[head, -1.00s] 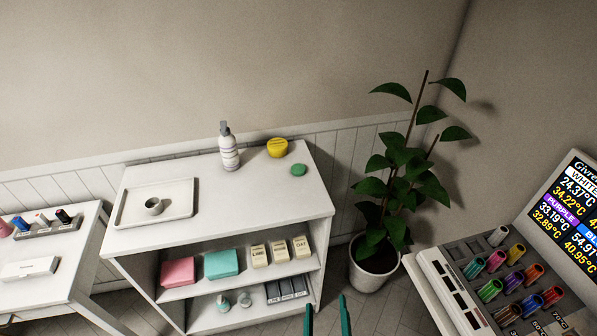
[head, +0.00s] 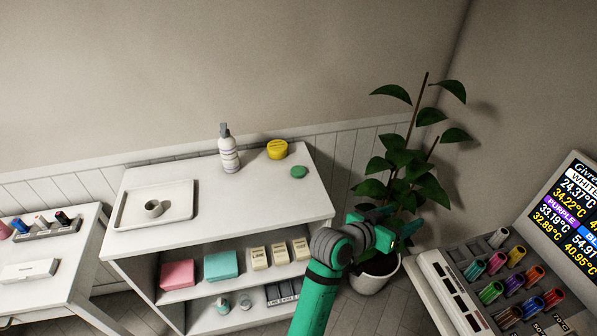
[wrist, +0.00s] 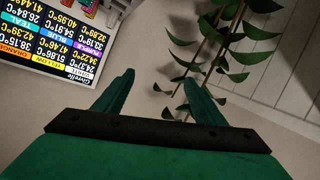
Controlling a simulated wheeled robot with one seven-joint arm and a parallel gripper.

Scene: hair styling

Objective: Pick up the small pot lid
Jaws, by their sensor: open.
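A small round green disc (head: 299,171), which looks like the small pot lid, lies flat on the white shelf unit's top near its right end. A yellow round pot (head: 277,149) stands behind it and to its left. My gripper (head: 400,219) is open and empty, to the right of the shelf unit, in front of the plant and well apart from the disc. In the wrist view both fingers of my gripper (wrist: 158,77) stand apart with nothing between them. The disc is not in the wrist view.
A pump bottle (head: 229,150) stands left of the yellow pot. A tray (head: 125,210) with a small grey vessel (head: 153,208) sits on the left of the shelf top (head: 245,205). The potted plant (head: 405,180) is close to my gripper. A screen (head: 570,205) stands at right.

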